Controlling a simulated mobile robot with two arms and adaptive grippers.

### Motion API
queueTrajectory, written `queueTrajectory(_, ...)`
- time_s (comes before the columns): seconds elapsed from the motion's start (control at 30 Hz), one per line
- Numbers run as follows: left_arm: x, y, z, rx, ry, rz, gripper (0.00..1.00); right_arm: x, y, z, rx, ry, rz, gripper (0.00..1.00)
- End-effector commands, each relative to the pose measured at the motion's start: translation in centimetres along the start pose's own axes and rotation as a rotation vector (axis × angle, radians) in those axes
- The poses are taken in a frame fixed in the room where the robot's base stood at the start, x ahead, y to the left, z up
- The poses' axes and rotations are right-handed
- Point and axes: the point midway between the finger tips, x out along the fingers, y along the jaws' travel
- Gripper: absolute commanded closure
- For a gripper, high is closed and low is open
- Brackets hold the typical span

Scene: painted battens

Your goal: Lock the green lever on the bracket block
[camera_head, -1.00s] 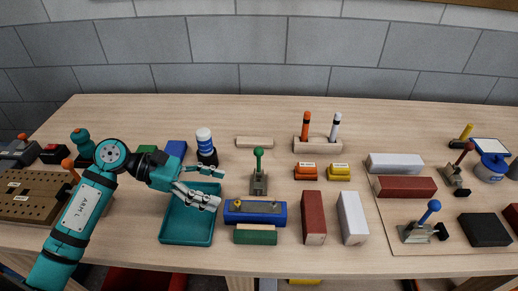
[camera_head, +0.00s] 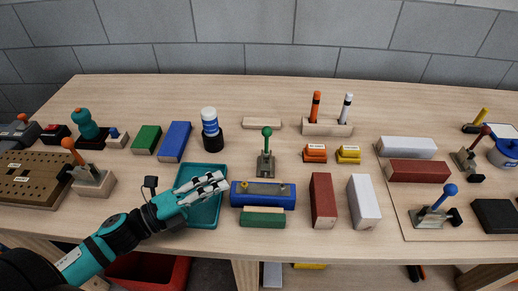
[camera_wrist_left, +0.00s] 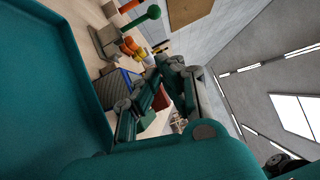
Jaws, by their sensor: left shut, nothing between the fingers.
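The green lever (camera_head: 267,142) stands roughly upright on its grey bracket block (camera_head: 265,168), near the middle of the table. Its green ball knob is at the top. The lever also shows in the left wrist view (camera_wrist_left: 141,20), at the upper left, beyond the fingers. My left gripper (camera_head: 226,180) is shut and empty above the teal tray (camera_head: 183,222). Its fingers point right, to the left of the bracket block and apart from it. My right gripper is not in view.
A blue block (camera_head: 284,201) with a yellow knob and a green block (camera_head: 263,218) lie in front of the lever. Red (camera_head: 323,200) and white (camera_head: 363,201) battens lie to the right.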

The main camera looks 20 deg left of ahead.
Motion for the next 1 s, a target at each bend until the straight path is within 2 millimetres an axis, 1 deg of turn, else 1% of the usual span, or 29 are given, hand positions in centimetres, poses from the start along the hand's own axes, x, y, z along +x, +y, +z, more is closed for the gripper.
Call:
queueTrajectory(0.3, 0.1, 0.0, 0.0, 0.001, 0.0, -0.001, 1.0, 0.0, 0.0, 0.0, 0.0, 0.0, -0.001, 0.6)
queueTrajectory(0.37, 0.3, -0.1, 0.0, 0.002, 0.001, -0.002, 1.0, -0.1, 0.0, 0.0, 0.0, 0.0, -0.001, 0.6)
queueTrajectory(0.47, 1.3, -0.2, 0.1, 0.003, 0.001, -0.004, 1.0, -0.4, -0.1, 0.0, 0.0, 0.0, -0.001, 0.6)
queueTrajectory(0.57, 2.9, -0.4, 0.1, 0.006, 0.003, -0.005, 1.0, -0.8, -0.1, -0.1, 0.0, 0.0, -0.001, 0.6)
queueTrajectory(0.93, 10.4, -0.5, 0.1, 0.005, 0.002, -0.005, 1.0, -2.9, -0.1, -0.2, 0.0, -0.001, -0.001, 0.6)
queueTrajectory(1.0, 11.1, -0.4, 1.1, 0.006, 0.0, -0.002, 1.0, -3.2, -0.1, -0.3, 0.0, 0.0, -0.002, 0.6)
